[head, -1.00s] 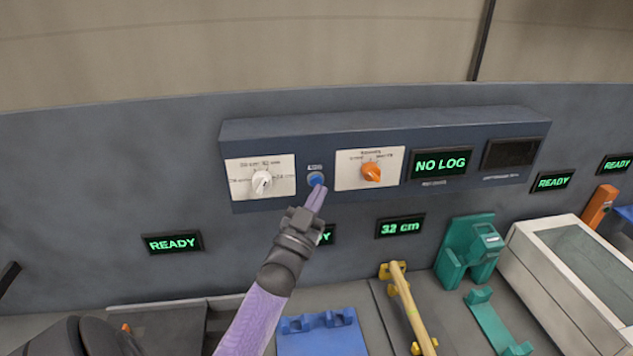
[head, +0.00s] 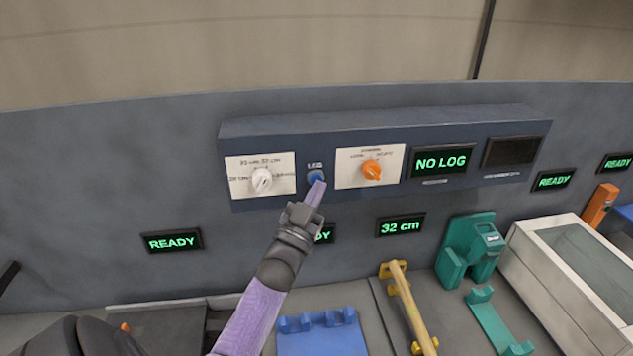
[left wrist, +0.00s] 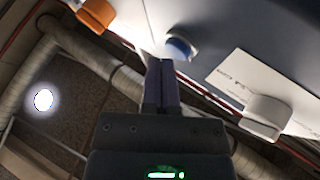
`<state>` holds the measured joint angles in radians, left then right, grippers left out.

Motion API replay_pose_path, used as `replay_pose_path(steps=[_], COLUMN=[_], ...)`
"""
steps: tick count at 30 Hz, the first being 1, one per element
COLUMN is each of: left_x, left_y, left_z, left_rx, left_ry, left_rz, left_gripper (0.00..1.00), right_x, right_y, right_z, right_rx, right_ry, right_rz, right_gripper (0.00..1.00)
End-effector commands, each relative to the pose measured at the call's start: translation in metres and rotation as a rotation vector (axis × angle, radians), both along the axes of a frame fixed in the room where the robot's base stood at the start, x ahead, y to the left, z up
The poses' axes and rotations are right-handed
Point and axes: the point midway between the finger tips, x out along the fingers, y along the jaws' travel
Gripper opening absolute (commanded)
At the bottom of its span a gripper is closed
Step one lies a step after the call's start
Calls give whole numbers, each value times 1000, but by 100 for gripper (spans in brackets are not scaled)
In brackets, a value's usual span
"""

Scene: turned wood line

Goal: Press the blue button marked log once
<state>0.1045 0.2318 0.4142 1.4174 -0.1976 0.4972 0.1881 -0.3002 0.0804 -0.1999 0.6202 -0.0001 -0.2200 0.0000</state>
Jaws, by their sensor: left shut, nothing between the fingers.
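The blue button (head: 316,176) sits on the dark blue control panel (head: 440,121), between a white knob and an orange knob. A small label above it is too blurred to read surely. My left gripper (head: 316,188) is shut and empty, with its fingertips at the lower edge of the button in the head view. In the left wrist view the blue button (left wrist: 179,47) shows just beyond the tips of the shut fingers (left wrist: 160,66). I cannot tell whether the tips touch it. The right gripper is not in view.
The white knob (head: 262,181) and orange knob (head: 371,170) flank the button closely. A display (head: 441,162) reads NO LOG; another (head: 401,226) reads 32 cm. Below are a blue holder (head: 322,335), a yellow bar (head: 408,305) and a green fixture (head: 470,250).

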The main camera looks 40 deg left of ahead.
Motion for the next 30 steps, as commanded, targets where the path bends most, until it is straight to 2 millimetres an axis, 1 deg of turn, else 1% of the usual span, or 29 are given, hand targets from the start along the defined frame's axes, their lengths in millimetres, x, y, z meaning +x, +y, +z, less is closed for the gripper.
replay_pose_path(steps=[30], left_x=[6], left_y=[7], left_z=[0], left_rx=[0], left_ry=[0], left_rz=[-1], left_gripper=[0], right_x=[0], right_y=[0], right_z=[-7], right_rx=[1], right_ry=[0], right_rz=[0], right_gripper=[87])
